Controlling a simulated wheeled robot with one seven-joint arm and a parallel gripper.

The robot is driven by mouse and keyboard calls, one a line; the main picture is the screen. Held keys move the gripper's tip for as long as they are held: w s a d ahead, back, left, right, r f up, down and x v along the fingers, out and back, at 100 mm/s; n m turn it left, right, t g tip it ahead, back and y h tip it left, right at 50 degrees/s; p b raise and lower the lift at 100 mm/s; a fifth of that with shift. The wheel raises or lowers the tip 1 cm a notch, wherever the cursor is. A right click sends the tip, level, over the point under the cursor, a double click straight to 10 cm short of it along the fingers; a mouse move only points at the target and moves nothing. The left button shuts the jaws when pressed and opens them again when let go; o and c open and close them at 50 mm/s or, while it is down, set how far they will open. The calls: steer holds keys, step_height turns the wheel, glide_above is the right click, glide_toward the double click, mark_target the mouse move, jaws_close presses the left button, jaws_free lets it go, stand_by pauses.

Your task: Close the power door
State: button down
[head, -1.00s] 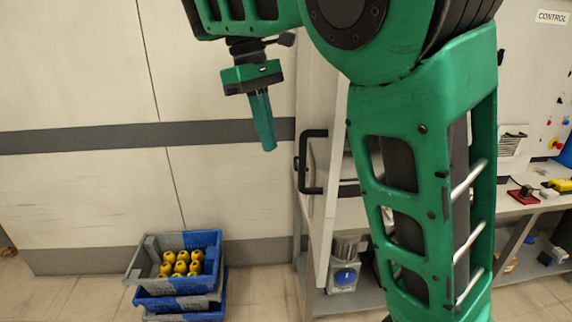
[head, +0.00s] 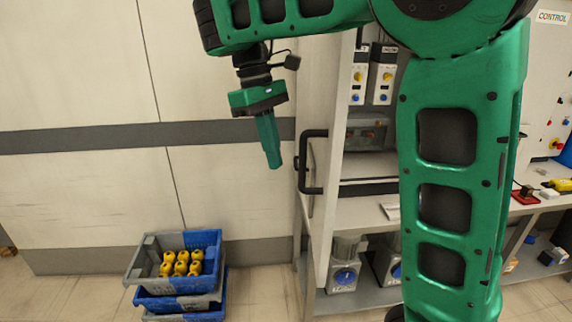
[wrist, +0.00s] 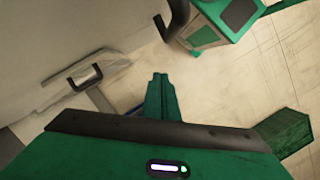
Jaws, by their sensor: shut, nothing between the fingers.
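The power door (head: 337,190) stands open from a cabinet and is seen nearly edge-on in the head view. A black bar handle (head: 303,162) is on its left side. My gripper (head: 276,166) points down just left of the handle, apart from it in the picture; the depth between them is hard to judge. Its green fingers are shut and empty. In the wrist view the closed fingertips (wrist: 160,76) point away over the floor. A dark handle shape (wrist: 84,76) on a pale panel lies to their left there; I cannot tell if it is the door's.
Inside the cabinet are switch boxes (head: 380,82) and shelves, partly hidden by my arm. Stacked blue and grey crates (head: 211,243) with yellow items stand on the floor at left. A bench (head: 545,200) with small tools is at right. Floor between crates and door is clear.

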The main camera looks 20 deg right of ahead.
steer(key=shift+s+f, duration=0.25)
steer(key=shift+f, duration=0.35)
steer(key=shift+s+d, duration=0.5)
steer(key=shift+s, duration=0.35)
steer(key=shift+s+d, duration=0.5)
steer(key=shift+s, duration=0.3)
steer(key=shift+a, duration=0.1)
steer(key=shift+s, duration=0.1)
